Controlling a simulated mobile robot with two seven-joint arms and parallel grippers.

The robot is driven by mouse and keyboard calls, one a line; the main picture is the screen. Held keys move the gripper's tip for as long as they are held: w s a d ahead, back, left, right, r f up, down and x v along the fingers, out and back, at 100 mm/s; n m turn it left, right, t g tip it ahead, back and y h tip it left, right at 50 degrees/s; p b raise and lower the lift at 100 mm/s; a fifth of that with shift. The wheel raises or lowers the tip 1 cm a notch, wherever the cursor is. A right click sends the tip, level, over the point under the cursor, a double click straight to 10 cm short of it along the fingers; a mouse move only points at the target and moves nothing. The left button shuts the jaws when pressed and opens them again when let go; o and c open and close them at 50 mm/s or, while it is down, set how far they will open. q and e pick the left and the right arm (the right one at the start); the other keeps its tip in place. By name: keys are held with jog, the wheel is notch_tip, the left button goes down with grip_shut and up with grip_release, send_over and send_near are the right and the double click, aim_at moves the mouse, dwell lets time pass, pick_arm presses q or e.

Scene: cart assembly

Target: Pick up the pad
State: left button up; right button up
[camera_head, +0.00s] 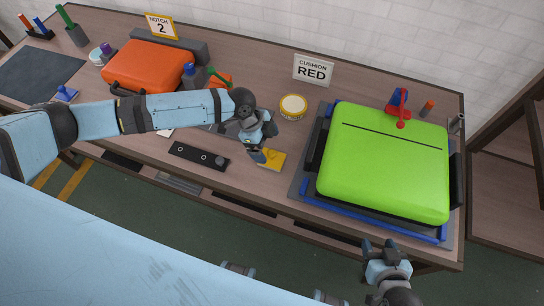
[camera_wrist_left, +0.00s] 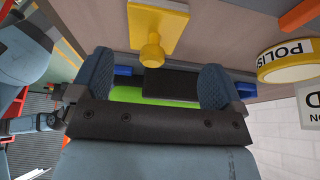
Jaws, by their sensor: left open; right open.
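A yellow square pad with a round upright knob (camera_head: 272,159) lies on the table, left of the green case. In the left wrist view the pad (camera_wrist_left: 160,14) is at the top centre, its knob pointing towards my gripper. My left gripper (camera_head: 263,143) is open and empty close above the pad, hiding part of it; its two fingers (camera_wrist_left: 157,84) are spread, with the knob in line with the gap but not between them. My right gripper (camera_head: 380,246) is open and empty in front of the table's front edge, below the green case.
The green case (camera_head: 385,165) sits on a blue-edged tray at the right. A round polish tin (camera_head: 293,106) and a "CUSHION RED" sign (camera_head: 313,70) stand behind the pad. A black bar (camera_head: 198,156) lies left of it. An orange case (camera_head: 148,68) is further left.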

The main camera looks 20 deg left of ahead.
aim_at(271, 152)
pick_arm(q)
jog(key=d+f, duration=0.1)
jog(key=f, duration=0.1)
jog(key=s+d+f+p, duration=0.1)
jog(key=f, duration=0.1)
jog(key=shift+d, duration=0.3)
jog(key=shift+d+f, duration=0.15)
jog(key=shift+f, duration=0.3)
jog(key=c, duration=1)
